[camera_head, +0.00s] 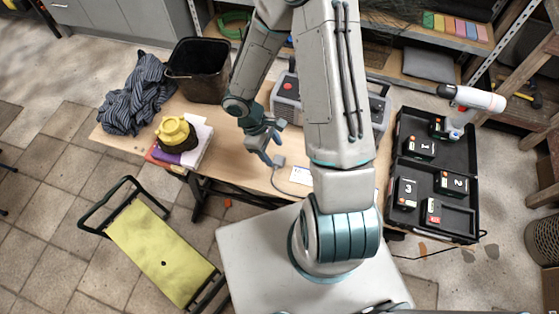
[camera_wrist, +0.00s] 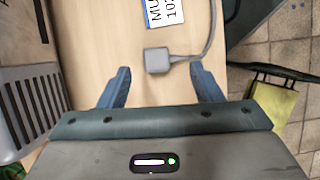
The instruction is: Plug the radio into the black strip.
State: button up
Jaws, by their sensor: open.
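A grey plug (camera_wrist: 157,60) lies on the wooden workbench, with a grey cable running from its side toward the bench edge; it also shows in the head view (camera_head: 278,161). My gripper (camera_wrist: 160,82) is open and empty. Its two blue fingers are spread on either side of the plug's line, with the plug just beyond the tips. In the head view my gripper (camera_head: 272,143) is low over the bench. A grey device with a red button, seemingly the radio (camera_head: 287,90), stands at the back, partly hidden by my arm. I cannot make out the black strip.
A white number plate (camera_wrist: 165,15) lies beside the plug. A black bin (camera_head: 198,70), a striped cloth (camera_head: 138,97) and a yellow-topped object (camera_head: 174,131) on books are on the left. A black case (camera_head: 460,153) with numbered boxes is on the right.

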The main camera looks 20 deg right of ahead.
aim_at(279, 160)
jog(key=shift+w+p+x, duration=0.15)
jog(key=shift+w+x, duration=0.05)
jog(key=shift+x, duration=1.1)
jog(key=shift+w+p+x, duration=0.15)
jog(key=shift+w+x, duration=0.05)
jog(key=shift+x, duration=1.1)
jog(key=shift+f, duration=0.1)
jog(key=c, duration=1)
